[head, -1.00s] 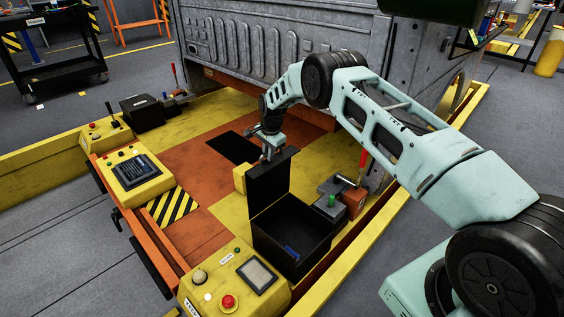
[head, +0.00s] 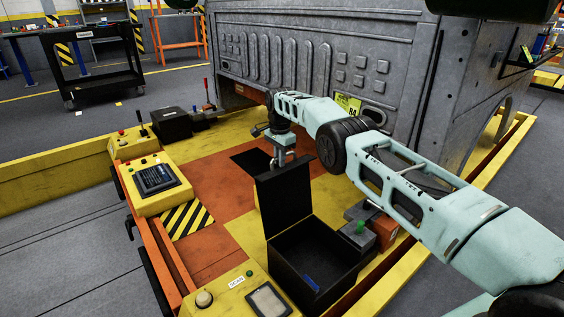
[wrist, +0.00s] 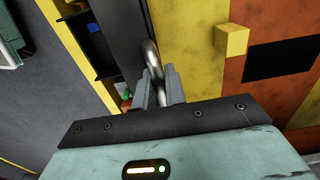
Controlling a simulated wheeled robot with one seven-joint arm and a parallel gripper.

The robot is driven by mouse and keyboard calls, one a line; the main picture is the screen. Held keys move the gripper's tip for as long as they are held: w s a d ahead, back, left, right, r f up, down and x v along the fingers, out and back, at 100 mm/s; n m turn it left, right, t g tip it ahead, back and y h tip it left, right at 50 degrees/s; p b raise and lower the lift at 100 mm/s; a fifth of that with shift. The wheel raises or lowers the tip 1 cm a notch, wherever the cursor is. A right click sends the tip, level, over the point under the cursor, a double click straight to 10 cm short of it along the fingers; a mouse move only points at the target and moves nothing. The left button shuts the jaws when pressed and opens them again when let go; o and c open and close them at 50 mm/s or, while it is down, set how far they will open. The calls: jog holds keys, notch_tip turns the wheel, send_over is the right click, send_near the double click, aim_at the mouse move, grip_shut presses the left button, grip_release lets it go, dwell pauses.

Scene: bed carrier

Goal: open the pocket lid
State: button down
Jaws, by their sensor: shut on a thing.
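The pocket is an open black box (head: 347,259) on the yellow and orange floor platform, with a small blue item (head: 312,283) inside. Its black lid (head: 284,204) stands raised, roughly upright, at the box's far left side. My gripper (head: 283,160) is at the lid's top edge. In the wrist view, my gripper (wrist: 157,88) is shut on a curved metal handle (wrist: 152,58) beside the dark lid (wrist: 124,28). The blue item also shows in the wrist view (wrist: 93,27). The handle is hidden in the head view.
A grey unit with a green knob (head: 359,227) stands right of the box. A control panel (head: 157,182) is at the left. A yellow block (wrist: 231,40) and a black rectangle (wrist: 280,62) lie beyond the lid. A large grey metal body (head: 330,80) stands behind.

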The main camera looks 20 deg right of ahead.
jog(key=shift+w+d+r, duration=0.1)
jog(key=shift+d+r, duration=0.1)
jog(key=shift+d, duration=0.1)
jog(key=c, duration=1.9)
grip_release()
jog(key=shift+a, duration=0.1)
jog(key=shift+a+r, duration=0.1)
notch_tip(320, 180, up, 17)
jog(key=p, duration=1.1)
